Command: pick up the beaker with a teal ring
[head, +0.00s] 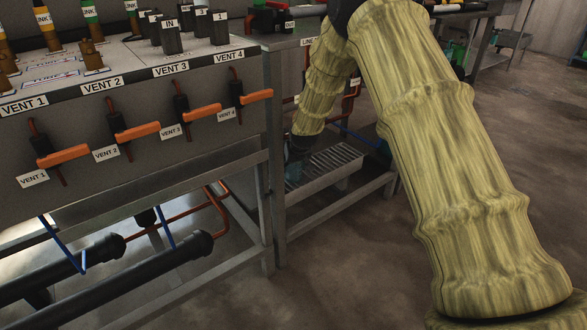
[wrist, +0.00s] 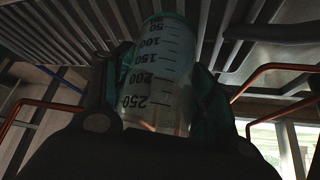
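The beaker (wrist: 158,75) is clear, with black graduation marks from 50 to 250 and a teal tint at its far end in the wrist view. It lies between the two fingers of my gripper (wrist: 165,70), which press close on both its sides. Dark teal finger pads flank it and hide its edges. In the head view my gripper (head: 297,150) points down by the slatted lower shelf, below the sleeved arm. A small bluish patch of the beaker (head: 293,173) shows beneath it. Whether its base touches the slats cannot be told.
The slatted shelf (head: 325,164) sits low in a metal frame. A vent panel (head: 150,110) with orange handles stands left, with black pipes (head: 160,262) below. Copper pipes (wrist: 275,67) run near the gripper. Open floor (head: 350,270) lies in front.

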